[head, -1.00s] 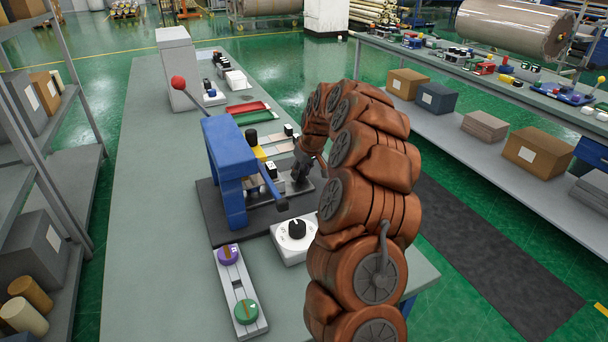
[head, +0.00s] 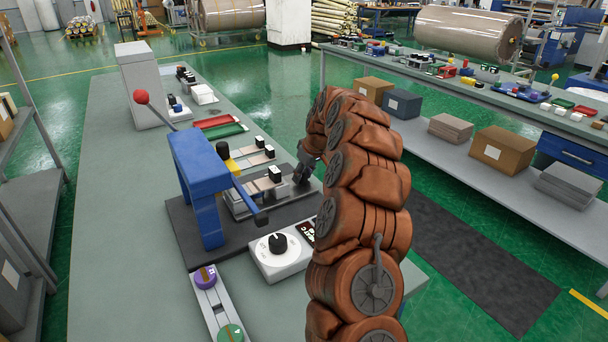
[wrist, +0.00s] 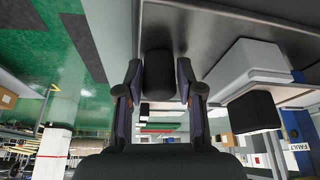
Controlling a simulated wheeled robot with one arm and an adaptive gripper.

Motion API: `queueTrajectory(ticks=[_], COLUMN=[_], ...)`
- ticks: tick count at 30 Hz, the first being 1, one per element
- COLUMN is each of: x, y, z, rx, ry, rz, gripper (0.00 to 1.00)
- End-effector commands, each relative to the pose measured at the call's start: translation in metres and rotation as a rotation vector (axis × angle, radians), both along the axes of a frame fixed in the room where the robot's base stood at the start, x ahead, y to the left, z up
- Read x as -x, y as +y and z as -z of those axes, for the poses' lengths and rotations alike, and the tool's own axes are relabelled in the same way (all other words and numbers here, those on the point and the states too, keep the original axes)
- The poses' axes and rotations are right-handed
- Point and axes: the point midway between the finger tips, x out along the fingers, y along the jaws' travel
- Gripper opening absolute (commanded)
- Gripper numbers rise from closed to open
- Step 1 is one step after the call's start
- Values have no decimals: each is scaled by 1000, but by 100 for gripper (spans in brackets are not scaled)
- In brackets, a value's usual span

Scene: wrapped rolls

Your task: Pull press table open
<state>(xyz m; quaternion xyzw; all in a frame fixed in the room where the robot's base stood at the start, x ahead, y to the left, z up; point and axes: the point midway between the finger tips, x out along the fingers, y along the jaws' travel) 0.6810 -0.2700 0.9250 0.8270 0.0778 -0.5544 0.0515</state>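The blue press (head: 198,175) stands on a dark base plate on the grey bench. Its press table (head: 245,203) is a grey metal slide that sticks out to the right from under the press, with a pale strip and a black-and-white block on top. My gripper (head: 303,172) is at the right end of the slide, partly dark and small in the head view.
A white box with a black dial (head: 279,243) sits in front of the press, close to my arm. The press lever with a red ball (head: 141,97) rises at the left. A purple-and-green button strip (head: 215,300) lies nearer. An aisle runs right of the bench.

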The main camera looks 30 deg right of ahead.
Motion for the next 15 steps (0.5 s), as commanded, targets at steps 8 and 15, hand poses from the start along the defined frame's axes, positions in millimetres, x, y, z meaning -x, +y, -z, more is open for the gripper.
queueTrajectory(ticks=[8, 15], x=[0, 0], y=[-2, -2], z=[-1, -2], rx=[0, 0], ry=[-2, -3], rz=[4, 4], gripper=[58, 58])
